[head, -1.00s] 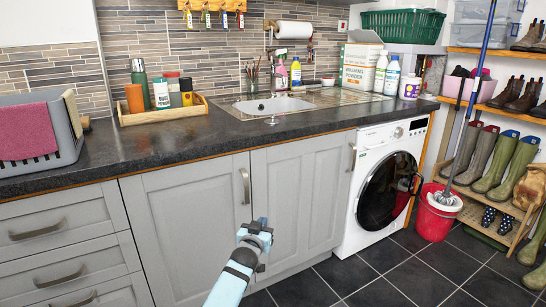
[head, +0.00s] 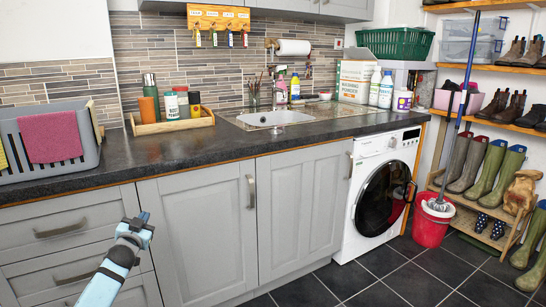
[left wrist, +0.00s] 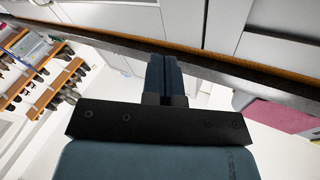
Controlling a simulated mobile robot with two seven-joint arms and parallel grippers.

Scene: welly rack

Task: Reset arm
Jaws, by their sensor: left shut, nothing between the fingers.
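My left gripper (head: 143,219) is in front of the grey cupboard doors and drawers, below the worktop's front edge, at the lower left of the head view. In the left wrist view its two fingers (left wrist: 164,75) are together with nothing between them. My right gripper does not show in either view.
The dark worktop (head: 110,165) holds a grey basket (head: 84,160), a wooden tray (head: 146,128) and a sink (head: 274,117). A washing machine (head: 353,235), a red mop bucket (head: 428,228) and a welly rack (head: 468,207) stand at the right. Some tiled floor is clear.

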